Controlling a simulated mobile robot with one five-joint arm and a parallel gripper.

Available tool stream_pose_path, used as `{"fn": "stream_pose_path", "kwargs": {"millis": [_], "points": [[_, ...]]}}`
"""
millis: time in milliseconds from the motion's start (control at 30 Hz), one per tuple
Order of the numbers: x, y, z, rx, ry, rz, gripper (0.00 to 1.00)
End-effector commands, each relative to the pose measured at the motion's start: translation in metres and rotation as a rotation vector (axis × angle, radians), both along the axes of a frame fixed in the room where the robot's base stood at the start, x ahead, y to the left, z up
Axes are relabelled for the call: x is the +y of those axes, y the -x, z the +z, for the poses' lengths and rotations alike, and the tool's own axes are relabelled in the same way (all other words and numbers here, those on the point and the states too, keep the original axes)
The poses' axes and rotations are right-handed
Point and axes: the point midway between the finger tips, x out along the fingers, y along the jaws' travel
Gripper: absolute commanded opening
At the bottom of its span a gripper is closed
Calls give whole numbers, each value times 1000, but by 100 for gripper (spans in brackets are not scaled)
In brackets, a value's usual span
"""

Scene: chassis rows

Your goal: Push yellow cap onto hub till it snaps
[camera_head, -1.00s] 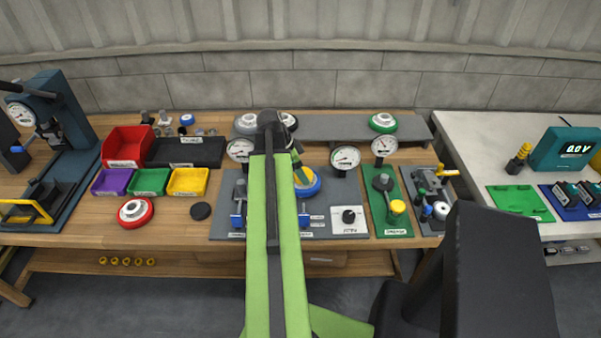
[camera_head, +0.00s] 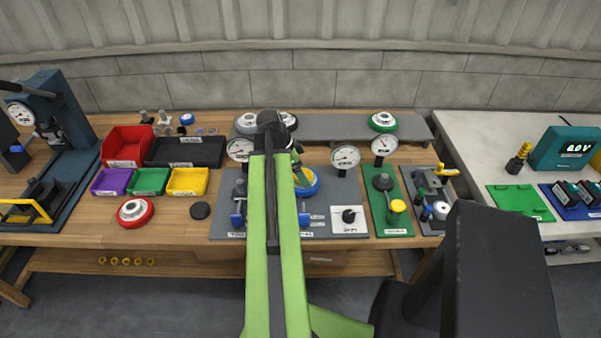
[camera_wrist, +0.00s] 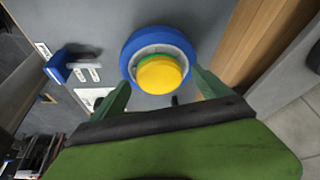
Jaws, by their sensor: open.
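The yellow cap (camera_wrist: 160,76) sits over the hub inside a blue ring (camera_wrist: 128,52) in the wrist view. A green band (camera_wrist: 151,58) and a pale grey ring show around and beneath the cap. I cannot tell whether the cap is fully seated. My gripper (camera_wrist: 163,92) is open, with one green finger on each side of the cap's near edge and no clear contact visible. In the head view the blue ring (camera_head: 312,188) is partly hidden behind my arm, on the grey mat.
A green board (camera_head: 391,228) and a grey fixture plate lie farther right.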

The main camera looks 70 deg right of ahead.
Motion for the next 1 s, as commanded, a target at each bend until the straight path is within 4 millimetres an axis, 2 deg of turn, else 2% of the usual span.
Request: {"fn": "stream_pose_path", "kwargs": {"millis": [167, 500, 700, 833, 1000], "points": [[4, -5, 24, 0, 0, 1, 87], [23, -29, 104, 0, 0, 1, 87], [33, -43, 143, 0, 0, 1, 87], [37, -48, 157, 0, 0, 1, 87], [40, -51, 162, 0, 0, 0, 87]]}}
